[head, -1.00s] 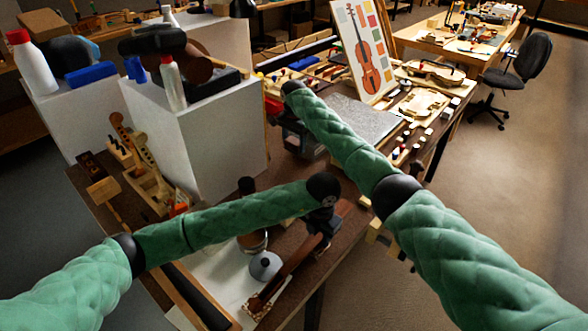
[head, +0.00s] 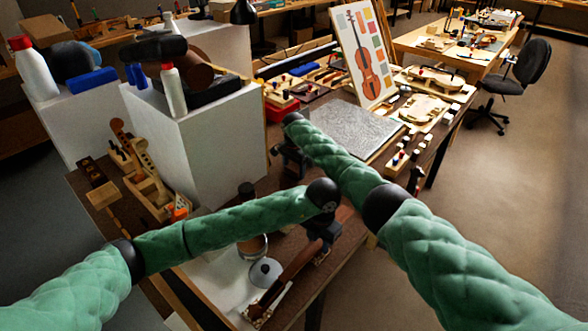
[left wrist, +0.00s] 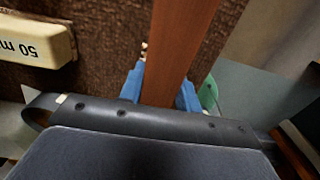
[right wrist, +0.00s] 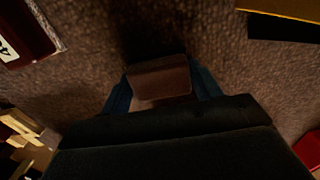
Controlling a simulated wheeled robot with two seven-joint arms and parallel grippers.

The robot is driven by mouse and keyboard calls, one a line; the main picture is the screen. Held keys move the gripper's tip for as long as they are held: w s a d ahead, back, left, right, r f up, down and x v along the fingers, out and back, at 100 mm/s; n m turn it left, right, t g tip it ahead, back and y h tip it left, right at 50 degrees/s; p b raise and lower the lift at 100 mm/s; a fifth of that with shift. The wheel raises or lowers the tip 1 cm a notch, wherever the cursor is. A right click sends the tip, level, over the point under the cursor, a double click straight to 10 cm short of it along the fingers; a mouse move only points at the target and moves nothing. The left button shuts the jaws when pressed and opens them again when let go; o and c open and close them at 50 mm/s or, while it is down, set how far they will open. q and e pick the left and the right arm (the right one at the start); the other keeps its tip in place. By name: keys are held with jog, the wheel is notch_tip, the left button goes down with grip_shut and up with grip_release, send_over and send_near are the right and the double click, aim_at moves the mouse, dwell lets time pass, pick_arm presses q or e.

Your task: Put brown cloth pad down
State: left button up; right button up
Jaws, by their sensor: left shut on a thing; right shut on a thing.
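The brown cloth pad (right wrist: 160,78) shows in the right wrist view as a small dark brown block between the blue fingers of my right gripper (right wrist: 161,88), which is shut on it. A dark brown surface lies beyond it; I cannot tell if the pad touches it. In the head view my right gripper (head: 290,160) is beside the white block, its fingertips and pad hidden. My left gripper (head: 322,232) is shut on a long reddish-brown wooden piece (head: 285,277). That piece also runs between the blue fingers in the left wrist view (left wrist: 180,45).
A tall white block (head: 210,140) stands left of my right gripper. A grey sheet (head: 350,128) lies behind it on the bench. A jar (head: 252,246) and a grey domed object (head: 265,271) stand near my left gripper. A cream block (left wrist: 35,40) shows in the left wrist view.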

aim_at(294, 167)
jog(key=o, duration=0.9)
jog(key=shift+f, duration=0.1)
jog(key=shift+o, duration=0.2)
notch_tip(294, 167, up, 12)
